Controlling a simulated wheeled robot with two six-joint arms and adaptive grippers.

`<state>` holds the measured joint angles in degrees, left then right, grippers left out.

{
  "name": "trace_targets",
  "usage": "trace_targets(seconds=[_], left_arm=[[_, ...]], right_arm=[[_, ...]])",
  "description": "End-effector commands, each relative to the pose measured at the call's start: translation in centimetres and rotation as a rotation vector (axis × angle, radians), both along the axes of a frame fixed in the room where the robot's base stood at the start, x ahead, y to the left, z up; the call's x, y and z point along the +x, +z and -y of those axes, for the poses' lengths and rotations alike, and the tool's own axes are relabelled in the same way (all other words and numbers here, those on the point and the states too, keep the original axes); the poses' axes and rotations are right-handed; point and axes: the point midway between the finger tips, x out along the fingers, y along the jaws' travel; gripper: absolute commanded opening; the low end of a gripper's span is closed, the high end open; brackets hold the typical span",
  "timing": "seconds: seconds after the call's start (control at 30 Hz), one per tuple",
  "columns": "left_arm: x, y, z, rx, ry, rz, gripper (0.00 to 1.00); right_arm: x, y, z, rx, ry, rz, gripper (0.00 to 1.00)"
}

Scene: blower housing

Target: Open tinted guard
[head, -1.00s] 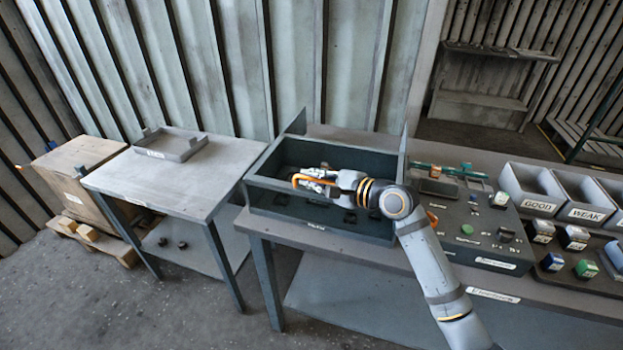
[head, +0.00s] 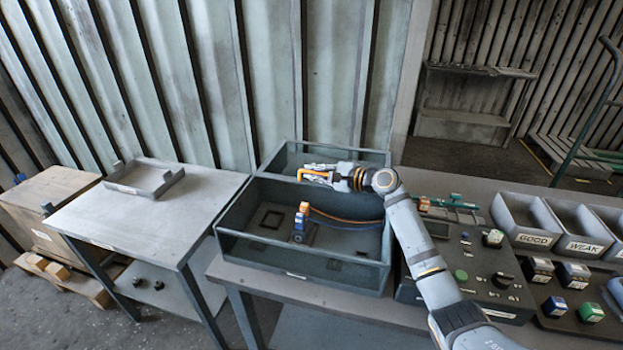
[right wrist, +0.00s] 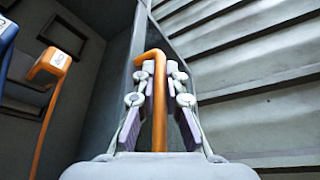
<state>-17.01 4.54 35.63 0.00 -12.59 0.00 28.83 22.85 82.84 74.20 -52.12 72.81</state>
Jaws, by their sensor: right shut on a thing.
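The tinted guard (head: 350,151) stands raised at the back of the dark open-topped housing (head: 335,276) in the head view. My right gripper (head: 316,172) is at the guard, above the back of the housing. It is shut on an orange bent handle (head: 300,175). In the right wrist view the orange handle (right wrist: 159,110) runs between the two fingers. Inside the housing are an upright orange-topped blue connector (head: 301,222) and orange and blue cables (head: 345,219). Part of the guard is hidden behind my right gripper and arm. My left gripper is not in view.
A control box (head: 470,270) with buttons stands right of the housing. Grey bins marked GOOD (head: 522,239) and WEAK (head: 582,247) are farther right. A side table (head: 205,195) with a shallow tray (head: 143,186) is at the left. A corrugated wall stands close behind.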

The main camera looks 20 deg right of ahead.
Motion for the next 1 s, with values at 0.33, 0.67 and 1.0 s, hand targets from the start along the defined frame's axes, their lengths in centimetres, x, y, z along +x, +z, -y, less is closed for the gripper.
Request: trace_targets(seconds=[0.33,0.67,1.0], left_arm=[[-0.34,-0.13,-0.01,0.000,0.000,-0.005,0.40],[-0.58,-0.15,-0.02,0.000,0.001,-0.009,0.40],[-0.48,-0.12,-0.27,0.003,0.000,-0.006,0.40]], right_arm=[[0.55,-0.11,0.38,0.000,0.001,-0.002,0.00],[0.54,-0.10,0.38,-0.001,0.000,-0.002,0.21],[0.01,0.02,0.95,-0.003,-0.003,-0.001,0.21]])
